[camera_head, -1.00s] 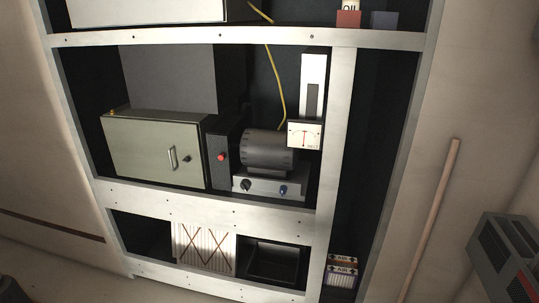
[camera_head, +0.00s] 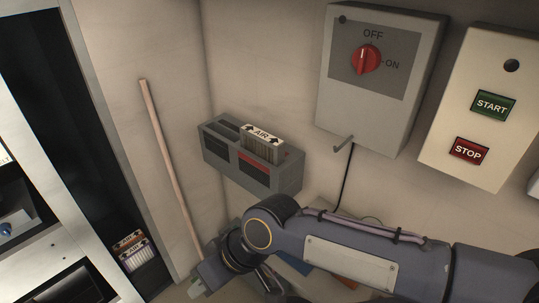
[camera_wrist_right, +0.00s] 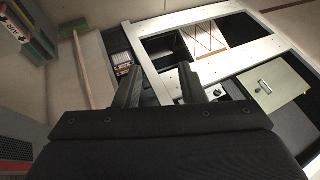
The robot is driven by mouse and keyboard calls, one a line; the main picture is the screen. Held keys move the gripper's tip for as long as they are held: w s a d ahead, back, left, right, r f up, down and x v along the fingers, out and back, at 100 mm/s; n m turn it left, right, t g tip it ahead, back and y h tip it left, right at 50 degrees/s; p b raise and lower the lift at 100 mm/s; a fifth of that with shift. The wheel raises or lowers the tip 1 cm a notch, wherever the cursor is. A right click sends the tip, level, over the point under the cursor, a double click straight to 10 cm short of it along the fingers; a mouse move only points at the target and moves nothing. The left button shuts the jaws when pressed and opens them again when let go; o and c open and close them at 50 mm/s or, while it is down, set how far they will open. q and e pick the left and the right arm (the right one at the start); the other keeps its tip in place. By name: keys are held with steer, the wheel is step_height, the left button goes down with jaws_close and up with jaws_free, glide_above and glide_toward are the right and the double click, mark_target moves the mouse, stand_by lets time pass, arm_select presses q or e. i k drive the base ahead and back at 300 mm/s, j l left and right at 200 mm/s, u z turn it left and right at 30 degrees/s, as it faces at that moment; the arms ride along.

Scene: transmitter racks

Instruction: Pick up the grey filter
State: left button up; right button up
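A grey pleated filter (camera_head: 261,150) with a white "AIR" arrow label on top stands upright in a slot of a grey holder (camera_head: 284,178) on the wall. Two more "AIR" filters, an orange-brown one (camera_head: 128,240) and a whitish one (camera_head: 134,256), stand low in the narrow rack bay at left. My right arm comes in from the right, with its gripper (camera_head: 205,280) below the holder and apart from the grey filter. In the right wrist view the gripper (camera_wrist_right: 160,70) has its two fingers spread with nothing between them. My left gripper is not in view.
A switch box (camera_head: 366,70) with a red OFF/ON knob and a START/STOP panel (camera_head: 480,105) are on the wall at right. A wooden pole (camera_head: 168,170) leans between rack and holder. The rack (camera_head: 60,200) stands at left.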

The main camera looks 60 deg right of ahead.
mark_target(271, 148)
steer(key=z, duration=1.9)
steer(key=i+j, duration=0.15)
steer(key=j, duration=0.15)
steer(key=i+j+z, duration=0.15)
steer(key=j, duration=0.2)
steer(key=i+j, duration=0.15)
steer(key=j, duration=0.15)
steer(key=i+j+z, duration=0.1)
steer(key=j, duration=0.25)
steer(key=i+j+z, duration=0.1)
steer(key=i+j, duration=0.4)
steer(key=i, duration=0.15)
